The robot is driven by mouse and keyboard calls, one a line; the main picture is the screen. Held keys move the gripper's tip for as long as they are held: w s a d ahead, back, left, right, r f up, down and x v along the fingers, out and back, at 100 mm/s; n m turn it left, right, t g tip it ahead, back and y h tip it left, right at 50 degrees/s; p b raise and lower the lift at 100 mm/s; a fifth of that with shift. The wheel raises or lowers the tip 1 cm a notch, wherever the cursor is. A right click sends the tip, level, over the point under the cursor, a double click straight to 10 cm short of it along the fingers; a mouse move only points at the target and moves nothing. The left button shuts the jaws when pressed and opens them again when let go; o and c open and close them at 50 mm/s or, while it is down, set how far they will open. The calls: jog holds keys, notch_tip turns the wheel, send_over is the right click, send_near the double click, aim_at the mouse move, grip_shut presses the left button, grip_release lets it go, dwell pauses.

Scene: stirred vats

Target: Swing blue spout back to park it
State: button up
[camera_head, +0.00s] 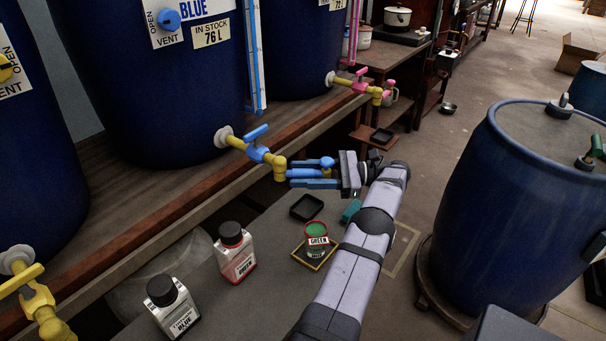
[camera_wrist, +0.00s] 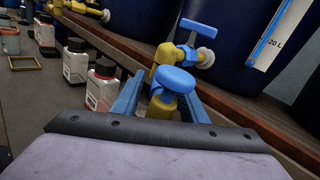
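The blue spout (camera_head: 278,164) is a jointed yellow pipe with a blue tap lever (camera_head: 257,131), fixed low on the front of the blue vat (camera_head: 165,90). A round blue knob (camera_head: 327,162) tops its outer end. In the wrist view the knob (camera_wrist: 173,80) is large, with the yellow pipe (camera_wrist: 160,108) under it and the lever (camera_wrist: 196,25) behind. My gripper (camera_head: 310,178) is at this outer end. In the wrist view its two blue fingers (camera_wrist: 160,98) stand either side of the pipe, apparently with narrow gaps; the knob partly hides contact.
A pink-levered spout (camera_head: 366,85) projects behind.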

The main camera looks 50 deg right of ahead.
jog(key=shift+r, duration=0.1)
notch_tip(320, 180, up, 8)
jog(key=p, duration=0.3)
jog(key=shift+r+p, duration=0.25)
jog(key=shift+p, duration=0.05)
jog(key=shift+r+p, duration=0.7)
